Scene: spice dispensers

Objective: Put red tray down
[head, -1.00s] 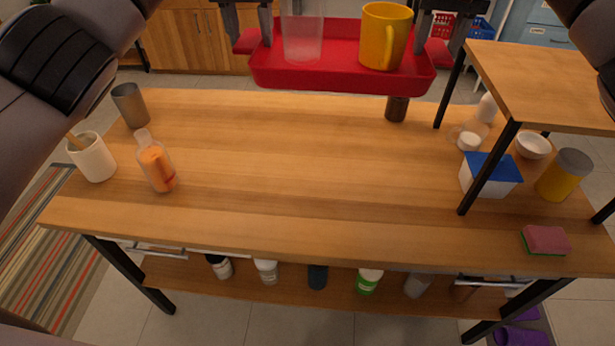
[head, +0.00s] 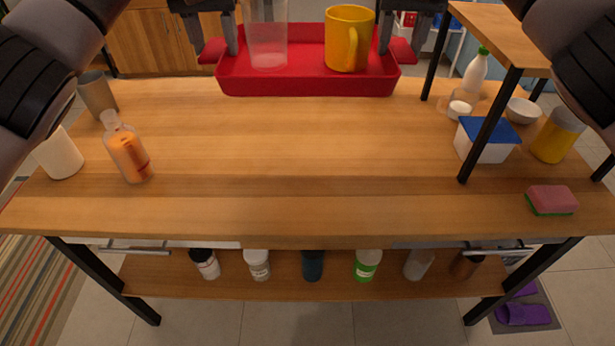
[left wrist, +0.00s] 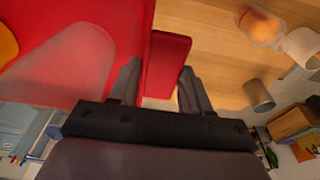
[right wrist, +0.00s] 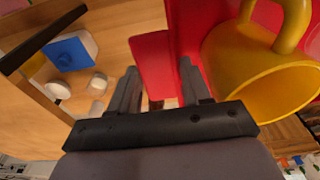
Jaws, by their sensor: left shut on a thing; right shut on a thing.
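The red tray (head: 305,86) is at the far edge of the wooden table in the head view, held level between both grippers. A clear plastic cup (head: 267,45) and a yellow mug (head: 346,48) stand upright in it. My left gripper (head: 218,50) is shut on the tray's left handle, which shows between the fingers in the left wrist view (left wrist: 163,65). My right gripper (head: 398,48) is shut on the right handle, seen in the right wrist view (right wrist: 156,65). Whether the tray's underside touches the table cannot be told.
The table's middle (head: 290,140) is clear. An orange-filled bottle (head: 128,150), a white cup (head: 58,156) and a metal cup (head: 97,94) stand left. A raised shelf (head: 505,35), a blue-lidded container (head: 487,140), a yellow shaker (head: 556,137) and a sponge (head: 551,200) are right.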

